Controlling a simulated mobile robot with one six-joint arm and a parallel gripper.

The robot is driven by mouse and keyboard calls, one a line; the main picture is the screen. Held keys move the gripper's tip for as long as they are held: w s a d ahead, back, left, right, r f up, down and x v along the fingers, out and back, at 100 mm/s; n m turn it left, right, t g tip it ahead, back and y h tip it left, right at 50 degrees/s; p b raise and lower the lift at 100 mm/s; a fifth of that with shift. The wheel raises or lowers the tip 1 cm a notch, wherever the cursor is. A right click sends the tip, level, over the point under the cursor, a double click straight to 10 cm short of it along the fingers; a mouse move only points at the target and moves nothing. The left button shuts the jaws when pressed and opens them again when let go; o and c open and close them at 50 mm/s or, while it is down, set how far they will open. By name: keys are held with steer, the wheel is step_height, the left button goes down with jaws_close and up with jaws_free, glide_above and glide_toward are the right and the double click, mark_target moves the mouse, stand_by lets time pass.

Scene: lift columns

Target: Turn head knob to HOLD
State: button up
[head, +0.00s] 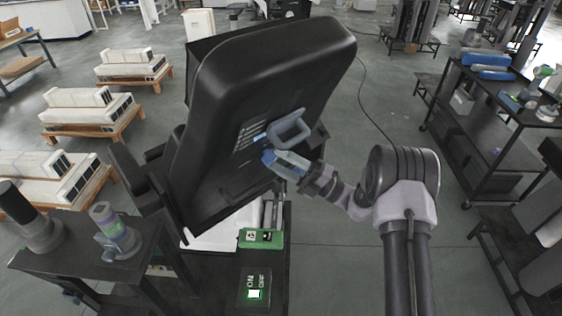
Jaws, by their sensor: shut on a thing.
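A large black padded seat-like panel (285,65) stands tilted in the middle of the head view. Small white lettering (247,134) shows on its face. My gripper (277,147) is at this face, just right of the lettering, with its blue-grey fingers against it. It is shut on the head knob, which is mostly hidden by the fingers. I cannot read the lettering or tell which mark the knob points to.
Below the panel are a green switch box (261,238) and a lit ON/OFF switch (254,293). A dark side table (75,258) with cylindrical tools stands at the left. A dark cart (490,120) stands at the right. Floor between the panel and cart is mostly clear.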

steer(key=o, duration=1.4)
steer(key=shift+d, duration=0.1)
steer(key=v, duration=1.7)
steer(key=shift+d+f, duration=0.1)
